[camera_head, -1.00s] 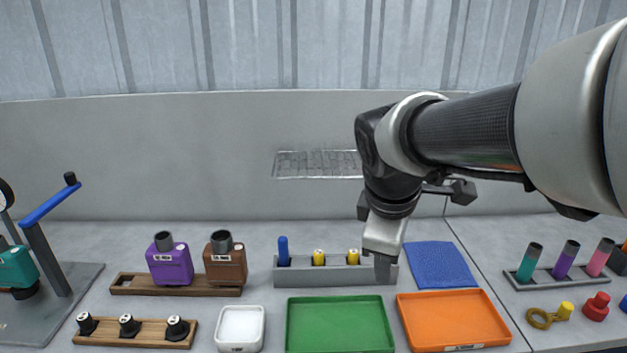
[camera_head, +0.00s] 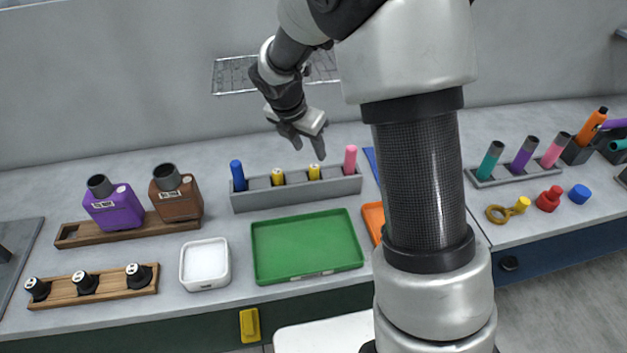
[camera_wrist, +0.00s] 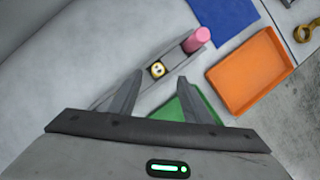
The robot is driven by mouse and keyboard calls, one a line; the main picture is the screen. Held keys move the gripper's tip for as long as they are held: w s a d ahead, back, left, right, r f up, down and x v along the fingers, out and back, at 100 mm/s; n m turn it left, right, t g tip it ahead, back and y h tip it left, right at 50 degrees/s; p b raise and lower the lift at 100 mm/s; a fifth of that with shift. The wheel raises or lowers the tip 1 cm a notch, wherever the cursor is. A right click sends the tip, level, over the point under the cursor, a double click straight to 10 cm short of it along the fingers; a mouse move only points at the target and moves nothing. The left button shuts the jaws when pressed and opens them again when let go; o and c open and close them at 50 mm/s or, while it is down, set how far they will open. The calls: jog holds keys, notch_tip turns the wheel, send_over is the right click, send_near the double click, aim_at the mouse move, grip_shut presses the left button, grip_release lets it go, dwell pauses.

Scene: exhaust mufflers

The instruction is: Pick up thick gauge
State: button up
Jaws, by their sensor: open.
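A grey rack (camera_head: 240,203) on the bench holds a blue gauge (camera_head: 237,175), a left yellow-topped gauge (camera_head: 277,177), a right yellow-topped gauge (camera_head: 314,172) and a pink gauge (camera_head: 350,159), all upright. I cannot tell which one is the thick gauge. My gripper (camera_head: 308,147) is open and empty above and behind the rack's right half. In the wrist view, one yellow-topped gauge (camera_wrist: 157,69) shows between the fingertips of my gripper (camera_wrist: 160,77), apart from them. The pink gauge (camera_wrist: 199,38) is to its upper right.
A green tray (camera_head: 305,247) lies in front of the rack. An orange tray (camera_wrist: 247,70) and a blue mat (camera_wrist: 222,18) lie to the right, partly hidden by my arm in the head view. Purple and brown bottles (camera_head: 115,208) stand left. A wire shelf (camera_head: 235,75) is on the wall.

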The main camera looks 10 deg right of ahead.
aim_at(314, 166)
jog(key=x, duration=0.7)
jog(key=shift+s+a+f, duration=0.15)
jog(key=shift+a, duration=0.2)
jog(key=shift+d+f, duration=0.15)
jog(key=shift+f, duration=0.3)
jog(key=c, duration=1.1)
